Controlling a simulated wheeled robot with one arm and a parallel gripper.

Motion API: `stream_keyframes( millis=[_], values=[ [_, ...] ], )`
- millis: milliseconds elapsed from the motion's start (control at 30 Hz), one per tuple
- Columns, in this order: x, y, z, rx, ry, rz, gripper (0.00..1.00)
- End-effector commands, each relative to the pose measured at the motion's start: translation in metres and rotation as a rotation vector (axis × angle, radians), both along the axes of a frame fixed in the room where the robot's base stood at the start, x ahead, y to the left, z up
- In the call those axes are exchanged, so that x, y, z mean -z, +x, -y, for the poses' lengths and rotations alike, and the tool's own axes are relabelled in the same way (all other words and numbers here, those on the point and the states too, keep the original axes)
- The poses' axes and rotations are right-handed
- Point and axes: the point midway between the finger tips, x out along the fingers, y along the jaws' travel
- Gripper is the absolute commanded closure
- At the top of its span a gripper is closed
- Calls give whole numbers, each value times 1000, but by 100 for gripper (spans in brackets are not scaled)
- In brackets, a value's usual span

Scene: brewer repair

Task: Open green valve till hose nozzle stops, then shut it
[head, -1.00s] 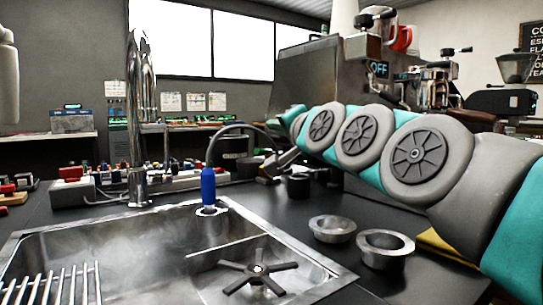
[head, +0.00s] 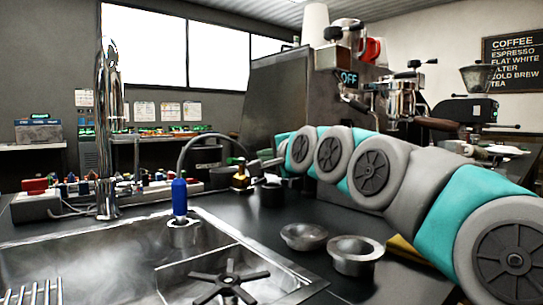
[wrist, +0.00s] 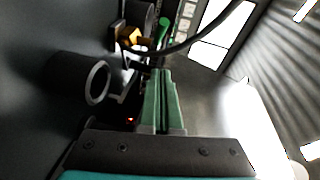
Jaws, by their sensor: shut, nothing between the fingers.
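My gripper (wrist: 160,76) is shut and empty, its two green fingers together in the wrist view. A green handle (wrist: 163,33), seemingly the valve's, stands just beyond the fingertips, apart from them as far as I can tell. A brass fitting (wrist: 133,37) is beside it on the left, and it also shows in the head view (head: 240,179). A black hose (wrist: 208,32) curves across in front, and it arches over the counter in the head view (head: 204,137).
A black cup (head: 271,193) stands on the counter near the fitting; a ring-mouthed dark cylinder (wrist: 97,82) is left of my fingers. The espresso machine (head: 295,95) rises behind my arm.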

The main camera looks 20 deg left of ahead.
Motion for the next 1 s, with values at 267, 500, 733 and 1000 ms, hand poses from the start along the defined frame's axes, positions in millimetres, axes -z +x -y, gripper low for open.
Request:
stream_keyframes(
  millis=[267,500,733,1000],
  values=[
    [6,22,-33,-1,-3,0,100],
    [13,20,-60,-1,-3,-1,100],
    [14,19,-65,0,-2,-1,100],
    [14,19,-65,0,-2,-1,100]
  ],
)
